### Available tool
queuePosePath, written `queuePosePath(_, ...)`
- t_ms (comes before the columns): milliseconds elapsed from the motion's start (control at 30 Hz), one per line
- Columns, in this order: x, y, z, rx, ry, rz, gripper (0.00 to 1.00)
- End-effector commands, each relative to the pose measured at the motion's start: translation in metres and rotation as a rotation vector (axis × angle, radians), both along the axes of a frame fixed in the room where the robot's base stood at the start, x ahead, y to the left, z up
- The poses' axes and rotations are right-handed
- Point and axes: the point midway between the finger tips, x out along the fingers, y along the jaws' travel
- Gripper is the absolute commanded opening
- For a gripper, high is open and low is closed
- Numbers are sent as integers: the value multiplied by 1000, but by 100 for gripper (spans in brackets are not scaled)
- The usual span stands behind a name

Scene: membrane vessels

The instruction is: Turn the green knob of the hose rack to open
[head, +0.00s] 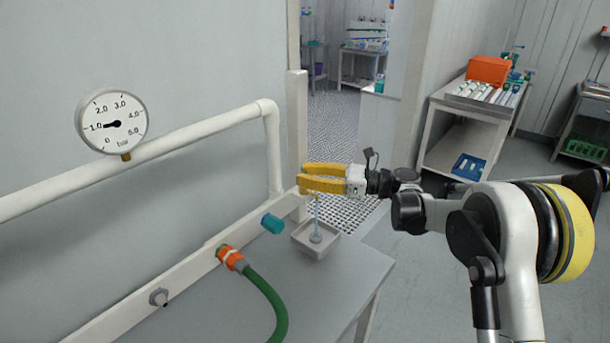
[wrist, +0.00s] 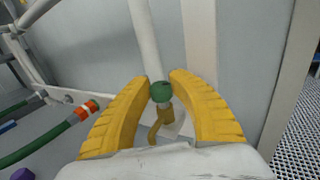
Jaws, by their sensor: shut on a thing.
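The green knob (wrist: 160,91) sits between the fingertips of my gripper (wrist: 161,80) in the wrist view, with both fingers touching its sides. A brass tap (wrist: 166,115) shows just below the knob. In the head view my yellow gripper (head: 301,182) is at the right end of the rack, beside the upright post, and its fingers hide the knob. The hose rack's white pipe (head: 200,133) runs along the wall. A round gauge (head: 113,121) on the pipe has its pointer near 1.0.
A green hose (head: 273,302) with an orange coupling (head: 231,258) joins the lower rail, left of a teal coupling (head: 272,223). A small tray (head: 328,248) stands below my gripper on the grey bench (head: 300,285).

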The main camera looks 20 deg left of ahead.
Motion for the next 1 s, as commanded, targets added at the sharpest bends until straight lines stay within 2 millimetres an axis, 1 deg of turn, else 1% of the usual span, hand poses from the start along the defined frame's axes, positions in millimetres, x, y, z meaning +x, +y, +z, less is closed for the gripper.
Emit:
queuePosePath(300,-1,1,-1,-2,0,5,0)
queuePosePath(333,-1,1,-1,-2,0,4,34)
queuePosePath(367,-1,1,-1,-1,0,4,43)
queuePosePath(400,-1,1,-1,-1,0,4,48)
queuePosePath(667,0,0,0,-1,0,3,48)
queuePosePath(767,0,-5,0,0,0,2,48)
queuePosePath(867,2,-19,0,0,0,0,48)
queuePosePath(1000,6,-49,0,-1,0,-1,48)
